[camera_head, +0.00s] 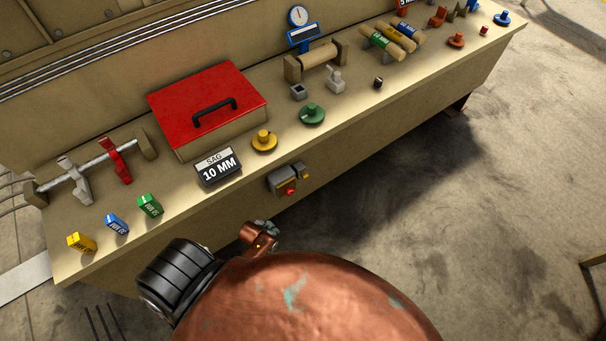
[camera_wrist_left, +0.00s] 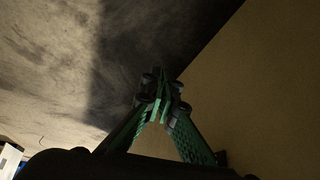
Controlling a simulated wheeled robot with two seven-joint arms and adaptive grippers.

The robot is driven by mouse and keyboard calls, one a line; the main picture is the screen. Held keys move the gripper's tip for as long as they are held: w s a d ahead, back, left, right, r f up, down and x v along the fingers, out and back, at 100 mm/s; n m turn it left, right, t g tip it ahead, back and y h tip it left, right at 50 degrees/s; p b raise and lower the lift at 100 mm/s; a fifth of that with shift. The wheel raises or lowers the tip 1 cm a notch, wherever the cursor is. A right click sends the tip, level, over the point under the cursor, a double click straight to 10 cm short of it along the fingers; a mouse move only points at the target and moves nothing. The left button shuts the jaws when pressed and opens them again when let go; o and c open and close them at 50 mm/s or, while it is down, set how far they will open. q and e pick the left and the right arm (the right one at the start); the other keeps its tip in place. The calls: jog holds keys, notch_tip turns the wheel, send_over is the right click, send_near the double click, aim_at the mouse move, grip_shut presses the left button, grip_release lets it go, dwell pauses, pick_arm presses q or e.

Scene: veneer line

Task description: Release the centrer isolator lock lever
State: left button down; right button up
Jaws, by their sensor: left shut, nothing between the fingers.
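A small grey box (camera_head: 281,180), which looks like the isolator, sits on the front face of the bench. It has a red part (camera_head: 291,191) low on it and a small yellow part (camera_head: 304,173) at its right side. Which of these is the lock lever is too small to tell. My left gripper (camera_head: 268,224) is below and left of the box, apart from it, partly hidden behind my copper-coloured arm. In the left wrist view its green fingers (camera_wrist_left: 162,85) meet at the tips with nothing between them. The box does not show there. My right gripper is out of view.
The bench top (camera_head: 215,205) carries a red-lidded box (camera_head: 225,90), a "SAG 10 MM" sign (camera_head: 218,167), yellow (camera_head: 264,140) and green (camera_head: 312,114) knobs and several coloured blocks. The bench front (camera_wrist_left: 265,90) fills the wrist view's right side. Open floor (camera_head: 460,210) lies right of my arm.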

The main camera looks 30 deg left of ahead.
pick_arm(q)
jog(key=w+r+m+t, duration=0.1)
jog(key=w+r, duration=0.4)
jog(key=r, duration=0.4)
jog(key=w+r+m+t+h+p, duration=0.1)
jog(key=w+r+t, duration=0.1)
jog(key=w+r, duration=0.55)
jog(key=w+r+m+t, duration=0.1)
jog(key=w+r, duration=0.2)
jog(key=r, duration=0.7)
send_over(304, 175)
jog(key=s+d, duration=0.2)
jog(key=s, duration=0.1)
notch_tip(304, 175, down, 6)
jog(key=f, duration=0.3)
jog(key=w+a, duration=0.1)
jog(key=shift+f+b, duration=0.35)
jog(key=shift+f, duration=0.05)
jog(key=shift+w+f, duration=0.1)
jog(key=shift+f, duration=0.35)
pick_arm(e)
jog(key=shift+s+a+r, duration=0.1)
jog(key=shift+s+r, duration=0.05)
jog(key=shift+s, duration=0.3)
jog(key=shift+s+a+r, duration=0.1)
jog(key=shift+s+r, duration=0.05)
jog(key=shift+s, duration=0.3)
